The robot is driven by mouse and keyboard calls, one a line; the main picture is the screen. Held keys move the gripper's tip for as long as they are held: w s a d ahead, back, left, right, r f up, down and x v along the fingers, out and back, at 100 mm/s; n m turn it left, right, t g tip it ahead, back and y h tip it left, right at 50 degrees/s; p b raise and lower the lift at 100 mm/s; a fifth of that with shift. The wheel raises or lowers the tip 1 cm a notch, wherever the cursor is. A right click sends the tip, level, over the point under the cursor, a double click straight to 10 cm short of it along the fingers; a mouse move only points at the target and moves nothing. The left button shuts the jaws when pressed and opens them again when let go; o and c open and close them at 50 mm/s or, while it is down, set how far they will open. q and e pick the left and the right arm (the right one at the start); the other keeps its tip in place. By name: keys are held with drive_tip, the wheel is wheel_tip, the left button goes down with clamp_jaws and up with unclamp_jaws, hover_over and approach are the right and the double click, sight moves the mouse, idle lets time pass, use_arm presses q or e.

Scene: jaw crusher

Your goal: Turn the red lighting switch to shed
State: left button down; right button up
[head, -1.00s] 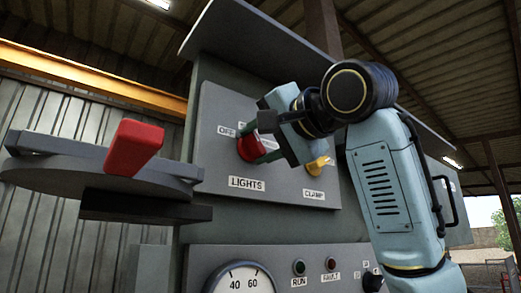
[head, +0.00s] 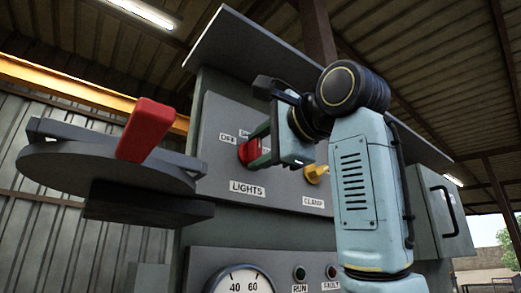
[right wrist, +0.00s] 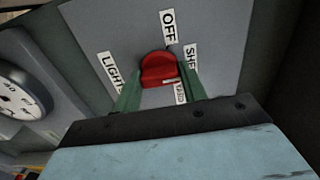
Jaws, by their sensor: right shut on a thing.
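The red lighting switch (head: 249,151) is a knob on the grey panel above the LIGHTS label (head: 247,189). My right gripper (head: 258,152) is shut on it, with one green finger on each side. In the right wrist view the red knob (right wrist: 159,69) sits between the green fingertips. The OFF label (right wrist: 168,25) is above it, a partly cut SHE... label (right wrist: 190,58) to its right, and a YARD label (right wrist: 180,92) below right. I cannot tell exactly which label the knob points to. My left gripper is not in view.
A yellow knob (head: 316,173) above the CLAMP label (head: 313,202) is close to the right of my gripper. A round grey plate with a red handle (head: 145,129) juts out at the left. A gauge (head: 243,283) and RUN and FAULT lamps are below.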

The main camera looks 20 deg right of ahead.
idle(0.4)
drive_tip(key=o, duration=1)
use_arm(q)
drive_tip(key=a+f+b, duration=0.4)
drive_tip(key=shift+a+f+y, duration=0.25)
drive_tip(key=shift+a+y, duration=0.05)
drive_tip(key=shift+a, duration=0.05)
use_arm(e)
drive_tip(key=v, duration=1.3)
drive_tip(key=shift+s, duration=0.2)
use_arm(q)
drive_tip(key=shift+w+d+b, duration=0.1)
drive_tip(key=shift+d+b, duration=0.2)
